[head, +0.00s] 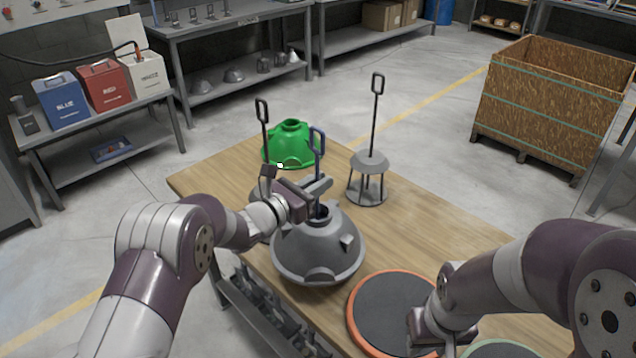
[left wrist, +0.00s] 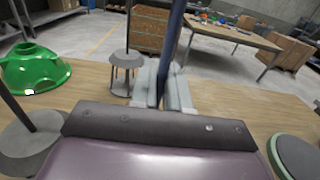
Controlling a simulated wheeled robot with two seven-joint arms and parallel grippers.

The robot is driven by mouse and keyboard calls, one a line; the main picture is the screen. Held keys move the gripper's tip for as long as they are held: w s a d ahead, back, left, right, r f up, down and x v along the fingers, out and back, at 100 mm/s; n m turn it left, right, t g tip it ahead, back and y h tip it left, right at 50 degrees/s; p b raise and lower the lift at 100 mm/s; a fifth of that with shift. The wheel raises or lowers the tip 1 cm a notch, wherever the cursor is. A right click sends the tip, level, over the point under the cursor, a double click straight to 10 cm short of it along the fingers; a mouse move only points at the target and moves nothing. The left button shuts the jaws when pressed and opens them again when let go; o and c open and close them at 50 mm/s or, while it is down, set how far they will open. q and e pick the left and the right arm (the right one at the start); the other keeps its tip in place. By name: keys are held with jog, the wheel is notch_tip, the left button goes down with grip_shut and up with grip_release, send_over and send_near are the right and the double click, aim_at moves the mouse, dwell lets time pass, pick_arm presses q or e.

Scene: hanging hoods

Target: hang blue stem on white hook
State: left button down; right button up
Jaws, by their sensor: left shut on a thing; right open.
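The blue stem (head: 317,150) is a thin dark blue rod with a loop at its top. It stands upright at the collar of a grey dome-shaped hood (head: 300,258) on the table. My left gripper (head: 322,186) is shut on the stem just above the hood. In the left wrist view the stem (left wrist: 174,38) runs up between the closed fingers (left wrist: 163,88). I see no white hook in either view.
A green hood (head: 292,140) stands at the table's far end. A grey stand (head: 369,163) with a tall looped rod is right of it. Another looped dark rod (head: 263,115) rises behind my left gripper. A green-rimmed pad (head: 490,348) lies near right. Bare wood (head: 440,225) shows at right.

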pick_arm(q)
jog(key=shift+r, duration=0.15)
jog(key=shift+r, duration=0.65)
jog(key=shift+d+b, duration=0.1)
jog(key=shift+b, duration=0.25)
jog(key=shift+s+d+b, duration=0.7)
jog(key=shift+s+d, duration=0.1)
jog(key=shift+s, duration=0.1)
jog(key=shift+r+p, duration=0.45)
jog(key=shift+r, duration=2.05)
